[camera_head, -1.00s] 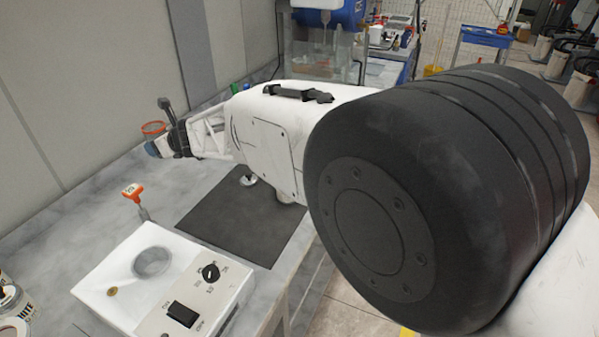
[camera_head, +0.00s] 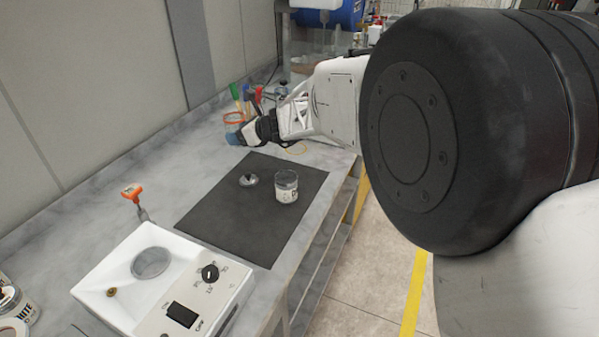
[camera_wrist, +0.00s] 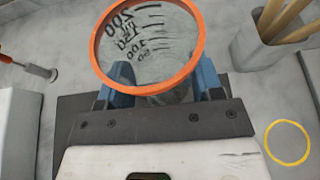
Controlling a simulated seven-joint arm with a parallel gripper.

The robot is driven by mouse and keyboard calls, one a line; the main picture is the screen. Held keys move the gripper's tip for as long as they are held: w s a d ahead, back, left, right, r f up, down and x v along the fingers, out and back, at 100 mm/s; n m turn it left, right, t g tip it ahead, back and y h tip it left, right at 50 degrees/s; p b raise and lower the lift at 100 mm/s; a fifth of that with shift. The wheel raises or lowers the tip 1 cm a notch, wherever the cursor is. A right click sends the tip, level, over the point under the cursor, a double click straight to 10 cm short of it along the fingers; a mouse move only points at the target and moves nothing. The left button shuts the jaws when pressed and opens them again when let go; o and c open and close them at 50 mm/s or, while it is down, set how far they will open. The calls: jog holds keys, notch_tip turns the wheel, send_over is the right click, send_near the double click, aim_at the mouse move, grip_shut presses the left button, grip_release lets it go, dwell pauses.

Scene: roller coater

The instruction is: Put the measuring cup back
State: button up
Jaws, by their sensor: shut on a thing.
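The measuring cup, clear with an orange rim and dark graduation marks, fills the upper middle of the wrist view (camera_wrist: 150,45). It also shows small at the back of the bench in the head view (camera_head: 233,119). My gripper (camera_wrist: 160,85) has its blue fingers shut on the cup, one on either side. In the head view my gripper (camera_head: 235,137) is beyond the dark mat, near the wall. Whether the cup's base touches the bench is hidden.
A dark mat (camera_head: 215,215) bears a small jar (camera_head: 286,187) and a metal lid (camera_head: 249,180). A white heating unit (camera_head: 100,280) stands in front, beside an orange-handled tool (camera_head: 132,192). A holder with wooden sticks (camera_wrist: 265,55) and a yellow ring (camera_wrist: 288,142) lie right in the wrist view.

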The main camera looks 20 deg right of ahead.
jog(key=s+d, duration=0.3)
jog(key=d, duration=0.5)
jog(key=s+d, duration=0.4)
jog(key=d, duration=0.5)
jog(key=shift+d+f, duration=0.25)
jog(key=shift+f, duration=0.1)
jog(key=shift+w, duration=0.1)
send_over(302, 172)
jog(key=shift+f, duration=2.95)
jog(key=shift+f, duration=2.1)
jog(key=o, duration=1)
jog(key=shift+f, duration=0.1)
jog(key=shift+o, duration=0.2)
